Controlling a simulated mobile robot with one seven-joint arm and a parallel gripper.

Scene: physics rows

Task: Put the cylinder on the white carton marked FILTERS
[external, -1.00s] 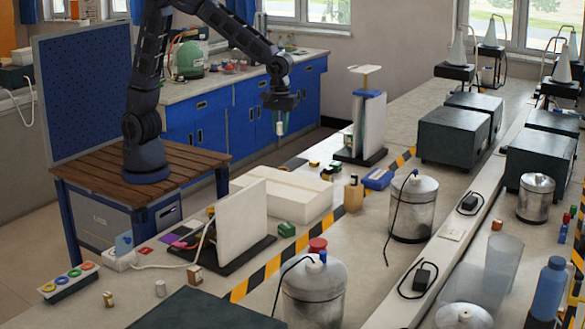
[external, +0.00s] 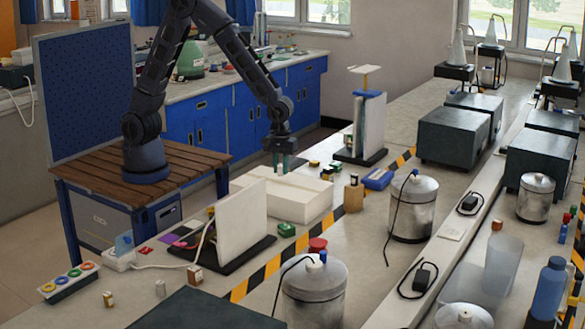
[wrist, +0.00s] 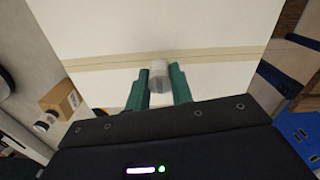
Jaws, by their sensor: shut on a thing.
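My gripper (external: 280,164) is directly above the white carton (external: 300,198), pointing down, with its green fingers near the carton's top. It is shut on a small whitish-grey cylinder (wrist: 159,72), which shows between the two fingers in the wrist view (wrist: 158,88). In the wrist view the carton top (wrist: 200,32) fills most of the picture, with a tan tape seam running across it behind the cylinder. I cannot tell whether the cylinder touches the carton. No FILTERS marking is readable in either view.
A white upright panel (external: 240,222) on a black base stands in front of the carton. A metal canister (external: 413,210) is further right.

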